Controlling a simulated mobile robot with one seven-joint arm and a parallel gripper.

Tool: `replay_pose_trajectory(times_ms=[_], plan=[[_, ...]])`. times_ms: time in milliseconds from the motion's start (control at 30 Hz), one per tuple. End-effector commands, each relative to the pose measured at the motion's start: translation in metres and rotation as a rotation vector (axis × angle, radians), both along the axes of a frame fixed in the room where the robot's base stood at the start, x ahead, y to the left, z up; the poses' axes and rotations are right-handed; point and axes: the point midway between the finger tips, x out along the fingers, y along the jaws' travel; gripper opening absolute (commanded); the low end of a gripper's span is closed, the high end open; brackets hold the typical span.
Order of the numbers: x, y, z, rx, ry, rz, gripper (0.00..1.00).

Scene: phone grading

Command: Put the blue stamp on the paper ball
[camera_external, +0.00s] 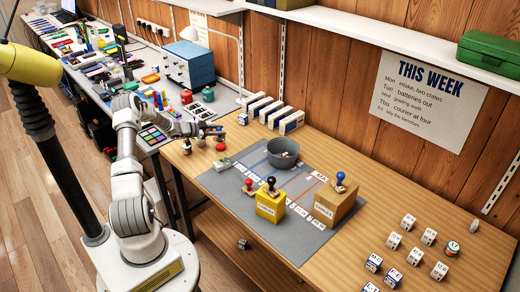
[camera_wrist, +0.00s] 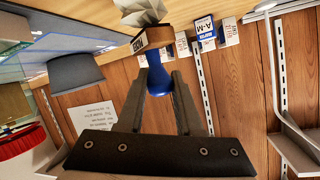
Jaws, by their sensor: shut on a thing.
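My gripper (camera_external: 218,131) is at the left end of the table in the external view. In the wrist view my gripper (camera_wrist: 158,78) has its two dark fingers on either side of the blue handle of a stamp (camera_wrist: 157,72), shut on it. The paper ball is not clear in the external view.
A grey bowl (camera_external: 284,152) stands on the grey mat (camera_external: 225,185). A yellow box (camera_external: 270,207) and a cardboard box (camera_external: 333,206) carry stamps, one blue-handled (camera_external: 340,179). White boxes (camera_external: 291,122) line the wall. Small cubes (camera_external: 408,221) lie at the right.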

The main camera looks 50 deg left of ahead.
Motion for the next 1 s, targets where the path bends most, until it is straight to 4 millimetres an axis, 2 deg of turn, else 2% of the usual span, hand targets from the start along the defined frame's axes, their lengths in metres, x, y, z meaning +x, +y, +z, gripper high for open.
replay_pose_trajectory(times_ms=[33, 67, 200, 600, 767, 1000], plan=[[0.0, 0.0, -0.003, 0.0, 0.0, -0.001, 0.0], [0.0, 0.0, -0.002, 0.0, 0.0, 0.0, 0.38], [0.0, 0.0, -0.002, 0.0, 0.0, 0.0, 0.63], [-0.001, 0.001, 0.004, 0.001, 0.0, 0.001, 0.64], [-0.027, 0.006, 0.014, 0.002, 0.001, 0.002, 0.64], [-0.075, 0.014, 0.032, 0.002, 0.001, 0.002, 0.64]])
